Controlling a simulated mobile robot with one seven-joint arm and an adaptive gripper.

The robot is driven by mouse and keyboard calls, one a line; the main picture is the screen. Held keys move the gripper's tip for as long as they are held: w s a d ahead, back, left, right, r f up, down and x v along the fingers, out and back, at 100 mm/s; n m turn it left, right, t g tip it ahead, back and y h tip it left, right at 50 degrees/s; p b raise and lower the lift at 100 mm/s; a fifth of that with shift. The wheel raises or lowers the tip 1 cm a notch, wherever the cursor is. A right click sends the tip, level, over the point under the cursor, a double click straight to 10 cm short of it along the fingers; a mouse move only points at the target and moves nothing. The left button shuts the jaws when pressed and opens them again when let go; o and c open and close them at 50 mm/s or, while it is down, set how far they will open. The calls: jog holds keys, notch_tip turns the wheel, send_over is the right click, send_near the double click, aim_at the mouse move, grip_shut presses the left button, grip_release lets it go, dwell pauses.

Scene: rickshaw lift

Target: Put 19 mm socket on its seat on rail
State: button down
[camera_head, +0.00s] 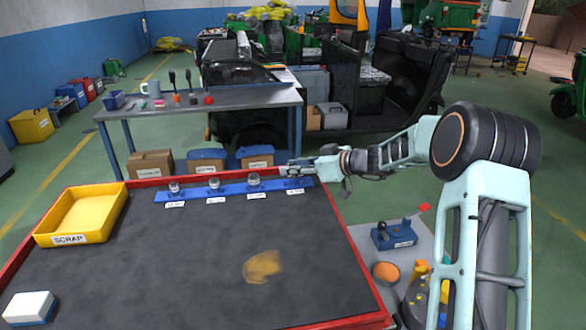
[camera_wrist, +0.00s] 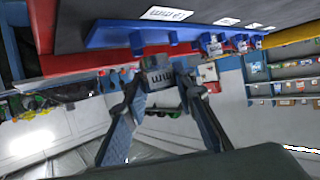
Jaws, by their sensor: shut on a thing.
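My gripper (camera_head: 288,170) is at the right end of the blue rail (camera_head: 233,190) in the head view, at its back edge. In the wrist view its two fingers (camera_wrist: 160,88) are shut on a grey socket (camera_wrist: 157,76) with "mm" lettering. The size number cannot be read. The wrist view shows the held socket beside the blue rail (camera_wrist: 130,36), apart from it as far as I can tell. Three other sockets, left (camera_head: 174,188), middle (camera_head: 214,184) and right (camera_head: 253,180), stand upright on the rail. The rail's right end is partly hidden by my gripper in the head view.
The rail lies along the back of a dark bench top (camera_head: 200,250) with a red rim. A yellow scrap bin (camera_head: 84,214) is at the left and a white-and-blue block (camera_head: 30,308) at the front left. The middle of the top is clear apart from an orange-brown stain (camera_head: 263,267).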

jog(key=shift+f+b, duration=0.8)
jog(key=shift+b, duration=1.6)
jog(key=shift+f+b, duration=0.1)
jog(key=shift+b, duration=0.95)
dwell(0.6)
jog(key=shift+s+f+b, duration=0.1)
jog(key=shift+f+b, duration=0.3)
jog(key=shift+b, duration=0.5)
dwell(0.6)
jog(key=c, duration=1.5)
grip_release()
jog(key=shift+d, duration=0.1)
jog(key=shift+o, duration=0.3)
jog(key=o, duration=0.4)
jog(key=shift+d+f, duration=0.1)
